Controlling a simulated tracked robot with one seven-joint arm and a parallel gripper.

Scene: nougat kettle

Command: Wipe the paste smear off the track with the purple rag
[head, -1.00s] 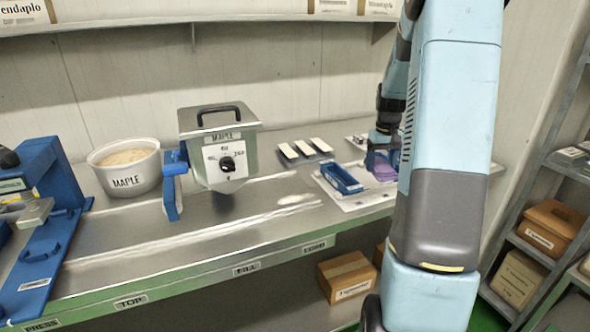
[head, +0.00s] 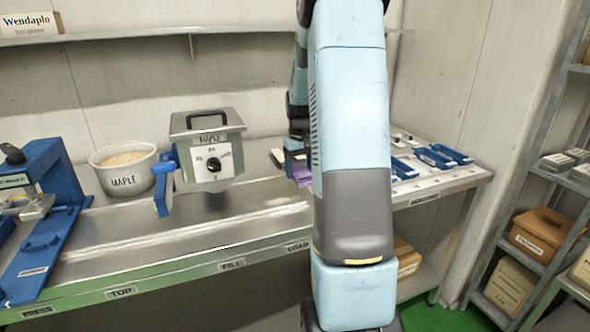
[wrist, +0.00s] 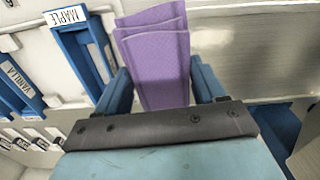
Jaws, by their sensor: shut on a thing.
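My gripper (head: 296,160) is shut on the purple rag (head: 302,175) and holds it over the bench, right of the kettle (head: 208,150). In the wrist view, the folded rag (wrist: 160,62) stands up between the two blue fingers of my gripper (wrist: 163,88). A pale patch that looks like the paste smear (head: 284,201) lies on the steel track (head: 215,222), below and left of the rag. Part of the track is hidden behind my arm.
A white tub marked MAPLE (head: 125,168) stands left of the kettle. A blue press (head: 50,215) is at the far left. Several blue moulds (head: 435,158) lie on the right end of the bench. A shelf (head: 150,32) runs above.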

